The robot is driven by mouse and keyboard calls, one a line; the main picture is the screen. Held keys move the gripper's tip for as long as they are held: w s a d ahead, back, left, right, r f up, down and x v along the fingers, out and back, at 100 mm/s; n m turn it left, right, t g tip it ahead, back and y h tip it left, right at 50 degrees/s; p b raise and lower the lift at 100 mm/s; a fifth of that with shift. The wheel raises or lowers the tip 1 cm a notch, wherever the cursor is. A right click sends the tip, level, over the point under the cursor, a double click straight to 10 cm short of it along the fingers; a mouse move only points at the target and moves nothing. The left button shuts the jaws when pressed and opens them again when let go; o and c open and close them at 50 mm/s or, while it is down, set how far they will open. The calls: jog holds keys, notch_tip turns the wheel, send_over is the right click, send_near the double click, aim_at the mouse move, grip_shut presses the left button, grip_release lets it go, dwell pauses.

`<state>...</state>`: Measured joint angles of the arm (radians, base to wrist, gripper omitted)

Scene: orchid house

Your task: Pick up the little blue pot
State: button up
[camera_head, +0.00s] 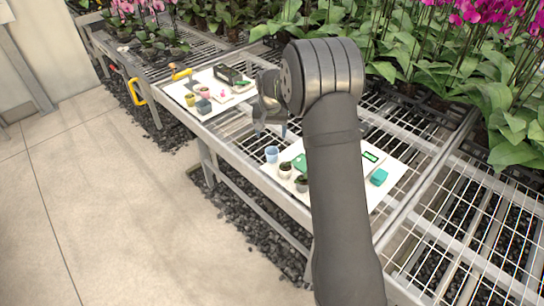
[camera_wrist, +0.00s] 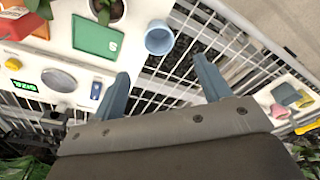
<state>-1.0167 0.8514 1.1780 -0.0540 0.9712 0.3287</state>
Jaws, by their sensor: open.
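The little blue pot (camera_head: 271,154) stands near the front edge of the bench, on or beside the edge of the nearer white board. It looks light blue and empty. My gripper (camera_head: 270,132) is open and empty above the bench, just above the pot in the head view. Its two blue-grey fingers (camera_wrist: 162,82) are spread wide in the wrist view and do not touch the pot.
A second white board (camera_head: 205,112) with several small items lies to the left. Bare wire mesh lies between the boards.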

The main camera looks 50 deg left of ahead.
aim_at(272, 151)
jog(key=f, duration=0.3)
jog(key=w+f, duration=0.1)
jog(key=f, duration=0.3)
jog(key=a+f, duration=0.1)
jog(key=f, duration=0.3)
jog(key=shift+w+f, duration=0.2)
jog(key=shift+f, duration=0.05)
jog(key=c, duration=1)
